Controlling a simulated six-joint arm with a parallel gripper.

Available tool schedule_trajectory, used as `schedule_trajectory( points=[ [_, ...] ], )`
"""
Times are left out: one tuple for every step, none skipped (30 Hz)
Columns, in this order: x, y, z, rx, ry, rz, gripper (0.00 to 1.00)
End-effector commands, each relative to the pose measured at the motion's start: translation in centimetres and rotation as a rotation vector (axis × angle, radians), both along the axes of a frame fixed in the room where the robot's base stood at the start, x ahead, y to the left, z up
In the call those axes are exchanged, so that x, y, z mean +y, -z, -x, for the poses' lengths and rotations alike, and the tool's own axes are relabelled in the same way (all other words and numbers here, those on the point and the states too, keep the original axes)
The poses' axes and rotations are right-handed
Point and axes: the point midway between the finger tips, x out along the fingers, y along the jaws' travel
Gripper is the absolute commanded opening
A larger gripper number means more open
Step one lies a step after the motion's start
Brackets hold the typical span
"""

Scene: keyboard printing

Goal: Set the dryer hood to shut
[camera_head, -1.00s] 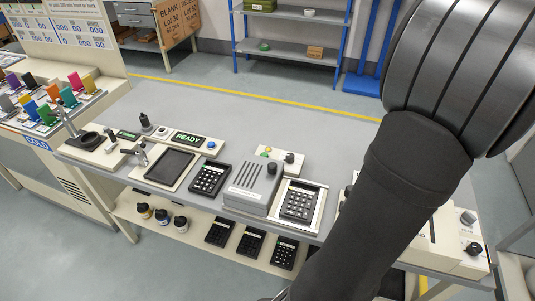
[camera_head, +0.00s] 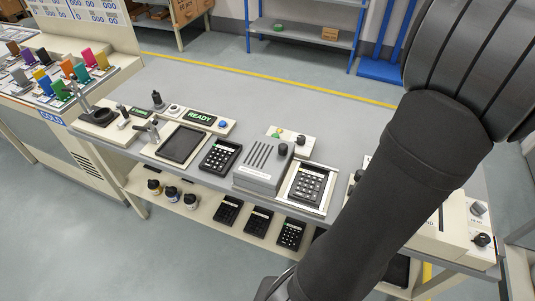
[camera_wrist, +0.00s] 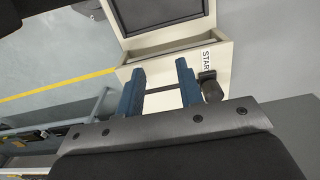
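The dryer hood (camera_head: 258,163) seems to be the grey box with dark slots near the middle of the bench in the head view. A dark knob (camera_head: 283,149) shows at its right rear. A keypad (camera_head: 307,185) sits uncovered in a light tray just right of the hood. My gripper (camera_wrist: 161,80) shows in the wrist view with two blue fingers apart and nothing seen between them. It is over or in front of a cream unit marked START (camera_wrist: 207,58). A dark knob (camera_wrist: 210,88) is close beside the right finger. The head view does not show my fingertips.
A READY sign (camera_head: 200,116), a dark-framed pad (camera_head: 181,144) and another keypad (camera_head: 219,157) stand left of the hood. A cream unit (camera_head: 450,222) with knobs is at the right end. My arm hides part of the bench. The rear bench surface (camera_head: 260,95) is clear.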

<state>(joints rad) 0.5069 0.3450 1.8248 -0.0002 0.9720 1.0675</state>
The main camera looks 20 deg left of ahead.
Motion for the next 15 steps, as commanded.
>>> schedule_trajectory(
  points=[
    [0.0,0.0,0.0,0.000,0.000,0.000,0.34],
    [0.0,0.0,0.0,0.000,0.000,0.000,0.34],
    [0.0,0.0,0.0,0.000,0.000,0.000,0.34],
    [0.0,0.0,0.0,0.000,0.000,0.000,0.34],
    [0.0,0.0,0.0,0.000,0.000,0.000,0.34],
    [0.0,0.0,0.0,0.000,0.000,0.000,0.36],
    [0.0,0.0,0.0,0.000,-0.001,0.000,0.42],
    [0.1,0.0,-0.1,0.000,-0.003,0.000,0.48],
    [0.3,-0.1,-0.2,0.000,-0.011,0.000,0.49],
    [0.6,-0.2,-0.4,0.000,-0.022,0.000,0.49],
    [1.1,-0.4,-0.7,0.000,-0.037,0.000,0.49],
    [1.8,-0.6,-1.2,-0.001,-0.064,0.000,0.49],
    [2.6,-0.9,-1.7,-0.001,-0.089,0.001,0.49],
    [3.5,-1.2,-2.2,-0.003,-0.118,0.001,0.49],
    [4.9,-1.7,-3.0,-0.003,-0.164,0.001,0.49]
  ],
)
